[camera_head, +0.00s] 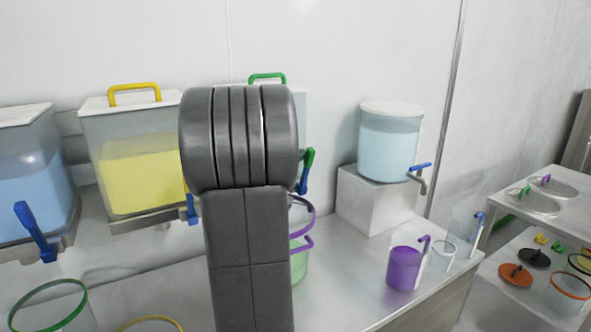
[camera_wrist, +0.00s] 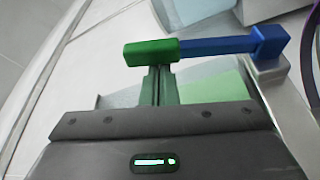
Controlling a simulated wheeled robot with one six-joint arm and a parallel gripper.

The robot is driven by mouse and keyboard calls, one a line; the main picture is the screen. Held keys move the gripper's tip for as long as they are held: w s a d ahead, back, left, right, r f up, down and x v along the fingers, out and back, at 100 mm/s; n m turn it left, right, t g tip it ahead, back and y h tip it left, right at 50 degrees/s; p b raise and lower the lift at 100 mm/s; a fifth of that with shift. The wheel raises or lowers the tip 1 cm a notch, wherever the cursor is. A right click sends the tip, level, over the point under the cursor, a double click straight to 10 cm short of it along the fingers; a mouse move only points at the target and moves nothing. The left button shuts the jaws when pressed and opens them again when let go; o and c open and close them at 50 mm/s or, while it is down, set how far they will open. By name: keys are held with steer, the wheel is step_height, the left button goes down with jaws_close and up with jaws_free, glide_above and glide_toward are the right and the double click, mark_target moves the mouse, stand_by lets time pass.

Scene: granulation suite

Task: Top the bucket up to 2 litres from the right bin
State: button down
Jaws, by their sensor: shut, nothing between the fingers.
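The right bin (camera_head: 301,110), with a green top handle (camera_head: 268,77), is mostly hidden behind my arm in the head view. Its blue valve lever (camera_head: 304,181) with a green end (camera_head: 309,158) shows just right of my arm. In the wrist view the blue lever (camera_wrist: 225,46) with its green grip (camera_wrist: 151,53) lies across the top. My gripper (camera_wrist: 158,85) is shut and empty, its fingertips right at the green grip; I cannot tell whether they touch. A bucket (camera_head: 300,264) with a purple ring and green content stands below, partly hidden by my arm.
A yellow-filled bin (camera_head: 143,172) and a blue-filled bin (camera_head: 35,190) stand to the left. A water tank (camera_head: 389,145) sits on a white block (camera_head: 377,200). A purple-filled jug (camera_head: 404,269) and clear vessels stand at the counter's right. A shelf rack (camera_head: 548,225) holds lids and containers.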

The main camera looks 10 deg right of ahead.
steer(key=shift+s+d+f+m+h+b, duration=0.25)
steer(key=shift+s+m+b, duration=0.2)
steer(key=shift+b, duration=1.65)
steer(key=shift+s+d+f+m+h+b, duration=0.15)
steer(key=shift+s+f+m+b, duration=0.25)
steer(key=shift+b, duration=1.7)
steer(key=shift+s+r+m+b, duration=0.15)
steer(key=shift+m+b, duration=0.1)
steer(key=shift+b, duration=0.5)
steer(key=shift+r, duration=0.2)
